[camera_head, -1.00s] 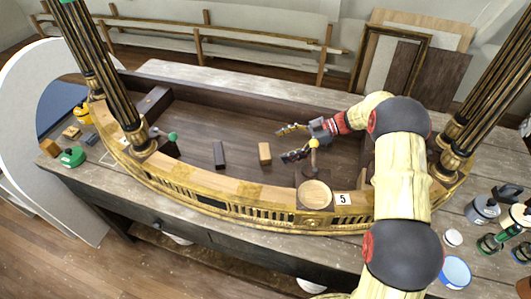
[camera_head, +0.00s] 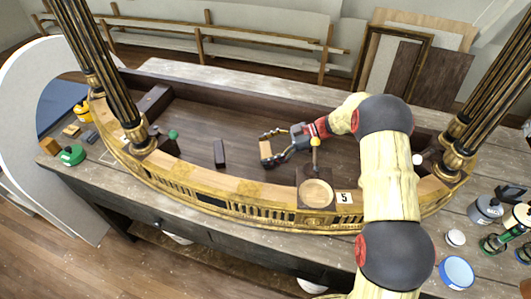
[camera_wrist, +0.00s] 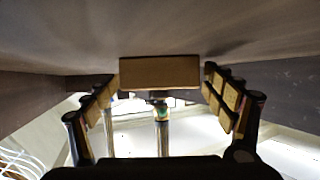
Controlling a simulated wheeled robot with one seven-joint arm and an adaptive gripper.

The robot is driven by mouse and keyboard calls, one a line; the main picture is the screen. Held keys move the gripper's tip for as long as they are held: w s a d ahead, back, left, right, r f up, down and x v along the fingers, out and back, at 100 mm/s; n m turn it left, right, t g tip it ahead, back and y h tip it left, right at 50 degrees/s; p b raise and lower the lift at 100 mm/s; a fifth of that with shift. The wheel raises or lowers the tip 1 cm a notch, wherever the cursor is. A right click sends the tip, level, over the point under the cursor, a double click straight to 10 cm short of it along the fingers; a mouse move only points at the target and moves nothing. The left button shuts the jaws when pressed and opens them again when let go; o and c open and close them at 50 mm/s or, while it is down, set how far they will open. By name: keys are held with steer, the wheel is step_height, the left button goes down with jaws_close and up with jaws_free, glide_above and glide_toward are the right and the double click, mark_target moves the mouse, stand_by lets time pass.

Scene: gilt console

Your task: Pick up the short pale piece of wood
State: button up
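The short pale piece of wood (camera_head: 266,150) stands on the dark floor of the gilt console, right of a dark block. My gripper (camera_head: 268,147) reaches in from the right, with its fingers spread on both sides of the pale piece. In the wrist view the pale piece (camera_wrist: 160,73) is centred ahead, between the open fingers of my gripper (camera_wrist: 163,90). A gap shows between the wood and each finger there. The fingers do not appear closed on it.
A dark upright block (camera_head: 219,153) stands to the left inside the console. The gilt front rail (camera_head: 240,190) runs close in front. A round pale disc (camera_head: 316,193) and a wooden knob on a post (camera_head: 315,142) are near my gripper. Dark floor lies free behind.

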steer(key=c, duration=1)
steer(key=shift+c, duration=0.6)
steer(key=shift+r, duration=0.15)
